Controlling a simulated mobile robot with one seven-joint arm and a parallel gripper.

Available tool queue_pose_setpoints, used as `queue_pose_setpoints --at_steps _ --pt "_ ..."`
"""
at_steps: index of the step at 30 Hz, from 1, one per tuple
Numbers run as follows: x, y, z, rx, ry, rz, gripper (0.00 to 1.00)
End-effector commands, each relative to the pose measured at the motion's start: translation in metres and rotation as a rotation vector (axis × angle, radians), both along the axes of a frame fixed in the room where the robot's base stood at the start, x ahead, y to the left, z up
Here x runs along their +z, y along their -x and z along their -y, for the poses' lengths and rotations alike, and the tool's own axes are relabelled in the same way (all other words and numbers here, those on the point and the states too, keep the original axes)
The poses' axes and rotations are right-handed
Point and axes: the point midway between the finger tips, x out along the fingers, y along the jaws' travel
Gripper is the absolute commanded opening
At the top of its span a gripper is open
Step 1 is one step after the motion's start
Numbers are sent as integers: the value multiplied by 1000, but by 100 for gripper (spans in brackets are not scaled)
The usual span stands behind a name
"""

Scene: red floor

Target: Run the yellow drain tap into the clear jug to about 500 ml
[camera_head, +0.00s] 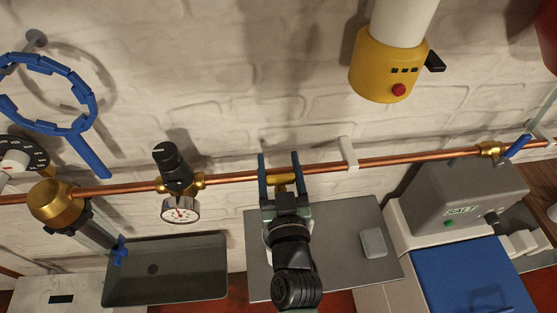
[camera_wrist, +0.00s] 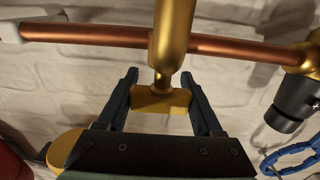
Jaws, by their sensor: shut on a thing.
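The yellow drain tap (camera_head: 281,179) sits on the copper pipe, right of the pressure gauge. In the wrist view its yellow cross-bar handle (camera_wrist: 160,101) lies between my two fingers, below a brass body (camera_wrist: 172,40). My gripper (camera_head: 280,172) has one finger on each side of the handle and is shut on it. In the wrist view my gripper (camera_wrist: 162,98) shows dark blue-green fingers at the two ends of the handle. I cannot make out the clear jug; my gripper and arm cover much of the grey tray below the tap.
A copper pipe (camera_head: 410,159) crosses the wall, held by a white bracket (camera_head: 347,153). A gauge (camera_head: 180,209) and a brass filter housing (camera_head: 54,203) are at left. A grey board (camera_head: 345,270) holds a pale block (camera_head: 373,242). A dark sink (camera_head: 190,280) is at left.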

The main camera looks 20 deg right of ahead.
Motion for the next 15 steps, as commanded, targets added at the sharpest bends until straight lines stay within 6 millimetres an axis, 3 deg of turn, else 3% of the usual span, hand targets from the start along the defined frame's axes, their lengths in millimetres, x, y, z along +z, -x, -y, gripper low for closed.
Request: queue_pose_setpoints --at_steps 2,3,6,8,15 --pt "0 0 1 -2 1 0 12" --pt "0 0 1 -2 1 0 73" --pt "0 0 1 -1 2 -1 91" --pt "0 0 1 -1 2 -1 98" --pt "0 0 0 0 2 -1 98"
